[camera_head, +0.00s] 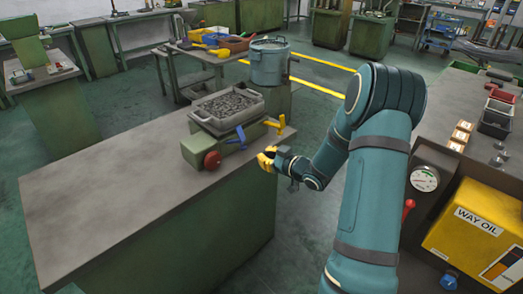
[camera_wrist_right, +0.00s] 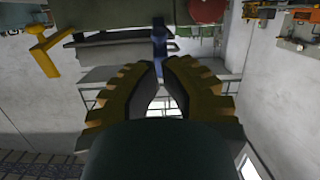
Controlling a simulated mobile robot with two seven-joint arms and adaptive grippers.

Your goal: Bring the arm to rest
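My right arm (camera_head: 372,140) reaches forward from the right in the head view. Its gripper (camera_head: 267,158) has yellow fingers and is just off the right edge of the grey-topped bench (camera_head: 110,185), near a green device with a red knob (camera_head: 212,160), a blue lever (camera_head: 240,136) and a yellow lever (camera_head: 274,124). In the wrist view the fingers (camera_wrist_right: 160,62) lean together, nearly meeting at the tips, with nothing seen held. The blue lever (camera_wrist_right: 159,38) shows beyond the tips, seemingly apart from them. My left gripper is not in view.
A grey tray of small metal parts (camera_head: 229,107) sits on the device. A blue-grey drum (camera_head: 269,62) stands behind it. A yellow way oil container (camera_head: 478,235), gauge (camera_head: 424,179) and red lever (camera_head: 408,208) are at the right. Green floor lies open beyond the arm.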

